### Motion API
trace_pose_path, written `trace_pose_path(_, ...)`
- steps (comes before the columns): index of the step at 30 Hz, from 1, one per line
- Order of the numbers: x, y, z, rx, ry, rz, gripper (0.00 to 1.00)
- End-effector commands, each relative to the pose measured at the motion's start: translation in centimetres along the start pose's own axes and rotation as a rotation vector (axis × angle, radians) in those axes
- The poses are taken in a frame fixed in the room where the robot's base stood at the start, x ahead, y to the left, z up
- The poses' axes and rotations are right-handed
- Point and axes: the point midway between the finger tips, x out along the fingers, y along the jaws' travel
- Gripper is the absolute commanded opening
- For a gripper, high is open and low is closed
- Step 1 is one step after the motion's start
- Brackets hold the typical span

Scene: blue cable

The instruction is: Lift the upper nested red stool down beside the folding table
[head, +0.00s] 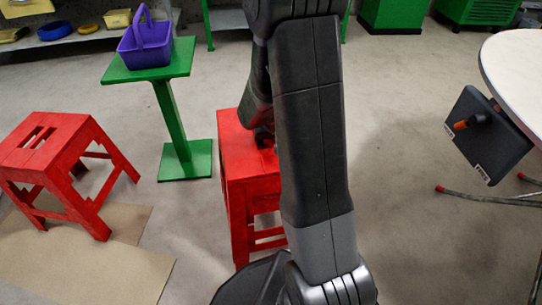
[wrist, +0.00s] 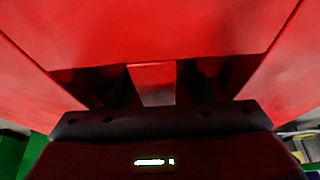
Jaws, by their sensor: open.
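A red stool (head: 235,165) stands in the middle of the head view, partly hidden behind my arm. Whether it is one stool or two nested cannot be told. My gripper (head: 265,138) is at its seat top. In the wrist view the red seat (wrist: 150,30) fills most of the picture. My open gripper (wrist: 155,90) has its dark fingers at two dark slots, one on each side of a narrow red bar between them. Contact with the bar cannot be told. The folding table (head: 520,65) has a pale round top at the right edge of the head view.
Another red stool (head: 50,150) stands at left on a cardboard sheet (head: 100,270). A green pedestal (head: 172,115) holds a purple basket (head: 145,45) behind. A dark panel (head: 487,135) hangs by the table edge. Grey floor (head: 400,200) is clear between my arm and the table.

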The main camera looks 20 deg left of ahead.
Motion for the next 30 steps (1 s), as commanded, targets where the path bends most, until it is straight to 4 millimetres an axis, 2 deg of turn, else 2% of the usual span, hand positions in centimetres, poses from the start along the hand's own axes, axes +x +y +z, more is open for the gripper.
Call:
trace_pose_path(7, -0.01, 0.00, -0.01, 0.000, 0.000, 0.000, 0.45)
trace_pose_path(14, -0.01, 0.00, -0.01, 0.000, 0.000, 0.000, 0.00)
trace_pose_path(30, -0.01, 0.00, 0.00, 0.000, 0.000, 0.000, 0.00)
